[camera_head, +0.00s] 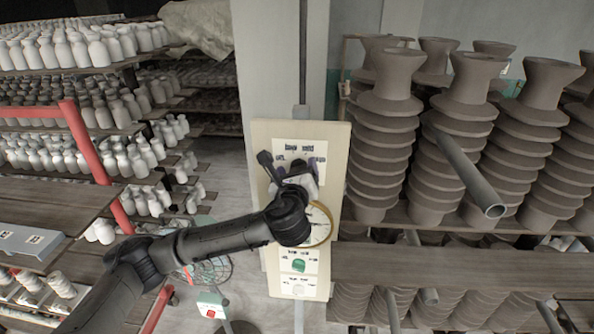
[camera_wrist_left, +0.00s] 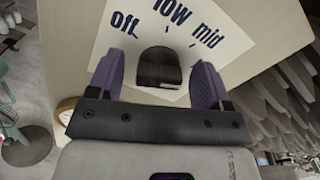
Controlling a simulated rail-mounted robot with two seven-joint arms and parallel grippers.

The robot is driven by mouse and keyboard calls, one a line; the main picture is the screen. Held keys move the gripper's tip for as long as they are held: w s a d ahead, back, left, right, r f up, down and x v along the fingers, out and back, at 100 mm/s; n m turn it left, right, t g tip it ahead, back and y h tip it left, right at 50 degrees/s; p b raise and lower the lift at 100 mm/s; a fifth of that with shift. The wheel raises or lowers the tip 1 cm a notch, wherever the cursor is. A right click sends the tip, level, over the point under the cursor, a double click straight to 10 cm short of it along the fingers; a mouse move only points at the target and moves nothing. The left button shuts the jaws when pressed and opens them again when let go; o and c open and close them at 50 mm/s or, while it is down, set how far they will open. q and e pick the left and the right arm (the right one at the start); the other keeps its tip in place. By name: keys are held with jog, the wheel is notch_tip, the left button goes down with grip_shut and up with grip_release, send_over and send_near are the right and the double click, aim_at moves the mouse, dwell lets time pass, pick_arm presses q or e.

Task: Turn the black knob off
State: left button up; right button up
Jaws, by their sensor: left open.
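The black knob (camera_wrist_left: 160,68) sits on a white label of a cream panel (camera_wrist_left: 75,30), with "off", "low" and "mid" printed around it. In the wrist view it lies between the two purple fingers of my left gripper (camera_wrist_left: 158,62), with gaps on both sides. My left gripper is open and faces the panel. In the head view the left gripper (camera_head: 294,170) is in front of the upper panel (camera_head: 338,135) and hides the knob. I cannot tell which mark the knob points at. My right gripper is not in view.
Below the gripper, a round dial (camera_head: 320,226) with a wooden rim, partly hidden by my arm, and a green button (camera_head: 299,265) are on the panel. Shelves of white bottles (camera_head: 70,50) stand left. Stacked brown ribbed clay pieces (camera_head: 385,130) stand close on the right.

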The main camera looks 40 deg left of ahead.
pick_arm(q)
jog(key=c, duration=0.9)
jog(key=shift+n, duration=0.4)
jog(key=n+b, duration=0.3)
jog(key=n, duration=0.5)
jog(key=f+n+b, duration=0.1)
jog(key=n+b, duration=0.2)
jog(key=n, duration=0.6)
jog(key=n+b, duration=0.3)
jog(key=n, duration=0.6)
jog(key=shift+f+b, duration=0.15)
jog(key=shift+b, duration=0.15)
jog(key=shift+n, duration=0.3)
